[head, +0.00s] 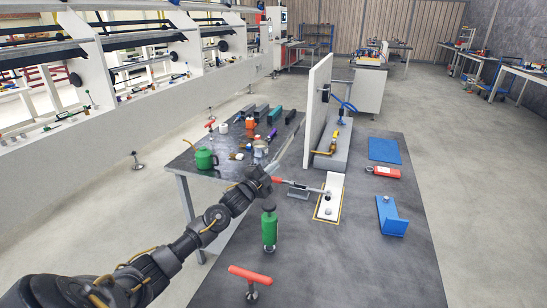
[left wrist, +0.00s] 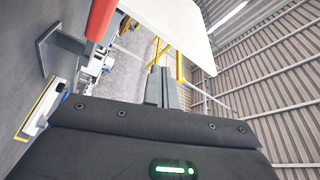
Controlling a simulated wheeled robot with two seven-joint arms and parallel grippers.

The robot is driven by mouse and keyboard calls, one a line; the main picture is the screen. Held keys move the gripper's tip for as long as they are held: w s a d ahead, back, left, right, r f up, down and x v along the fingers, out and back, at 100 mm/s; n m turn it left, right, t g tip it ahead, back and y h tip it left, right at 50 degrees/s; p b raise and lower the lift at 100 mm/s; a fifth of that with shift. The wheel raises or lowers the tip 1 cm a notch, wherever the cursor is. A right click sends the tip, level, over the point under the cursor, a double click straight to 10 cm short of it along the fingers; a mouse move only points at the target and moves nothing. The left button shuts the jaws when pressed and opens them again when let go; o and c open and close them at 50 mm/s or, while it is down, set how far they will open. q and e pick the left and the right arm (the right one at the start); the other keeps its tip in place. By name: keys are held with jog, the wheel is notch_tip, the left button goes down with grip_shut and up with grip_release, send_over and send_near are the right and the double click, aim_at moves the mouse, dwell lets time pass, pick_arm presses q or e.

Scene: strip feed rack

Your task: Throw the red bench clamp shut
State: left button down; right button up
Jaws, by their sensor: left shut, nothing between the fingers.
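The red bench clamp has a grey bracket and bar (head: 299,189) and a red handle (head: 277,180) on the dark bench. Its bar reaches toward the white plate with a yellow border (head: 325,212). The handle points left, toward my left gripper (head: 264,180). That gripper is shut and empty, close beside the handle end; I cannot tell whether they touch. In the left wrist view the red handle (left wrist: 101,18) and grey bracket (left wrist: 62,52) show at upper left, beside the shut fingers (left wrist: 163,88). My right gripper is out of view.
A green bottle (head: 269,226) and a red T-handle (head: 250,274) stand on the near bench. A white upright panel (head: 319,110) rises behind the clamp. The front right bench is clear.

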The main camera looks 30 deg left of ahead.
pick_arm(q)
jog(key=s+d+r+p, duration=0.6)
jog(key=s+r+p, duration=0.2)
jog(key=s+p, duration=0.2)
jog(key=shift+s+d+r+p, duration=0.2)
jog(key=shift+s+d+p, duration=0.15)
jog(key=shift+p, duration=0.8)
